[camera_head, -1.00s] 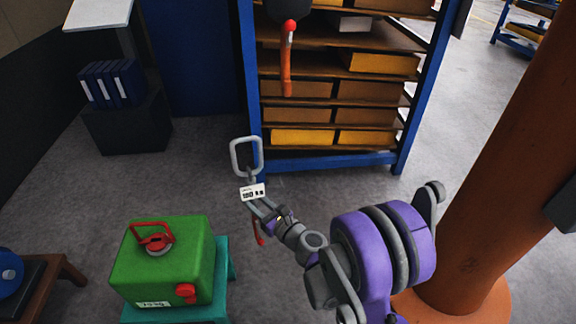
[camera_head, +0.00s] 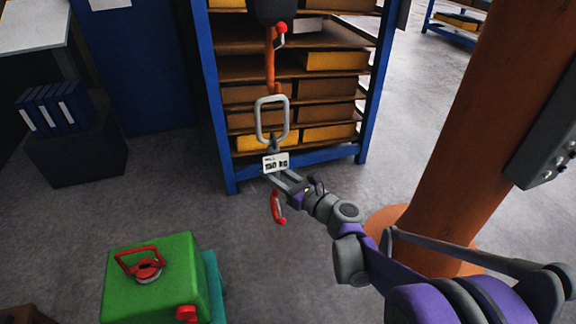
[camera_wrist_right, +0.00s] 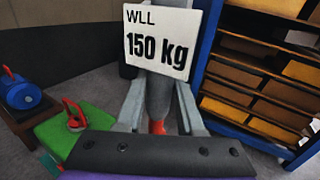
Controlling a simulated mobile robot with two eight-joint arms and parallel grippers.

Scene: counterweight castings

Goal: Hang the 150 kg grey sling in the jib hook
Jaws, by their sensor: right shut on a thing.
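The grey sling (camera_head: 259,120) has a rounded rectangular link on top, a white "150 kg" tag (camera_head: 276,163) below it and a red hook (camera_head: 279,207) at its lower end. My right gripper (camera_head: 284,180) is shut on the sling just below the tag. In the right wrist view, the tag (camera_wrist_right: 160,42) faces the camera and the grey stem (camera_wrist_right: 159,95) is between the fingers. The orange jib hook (camera_head: 270,60) hangs from a dark block at top centre. The link appears just below it in the picture; contact and depth between them cannot be told. My left gripper is not in view.
A green casting (camera_head: 155,285) with a red lifting handle sits on a teal stand (camera_head: 213,285) at lower left. A blue-framed shelf (camera_head: 228,160) stands behind the sling. A thick orange column (camera_head: 470,130) rises at right. The wrist view also shows a blue casting (camera_wrist_right: 20,94).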

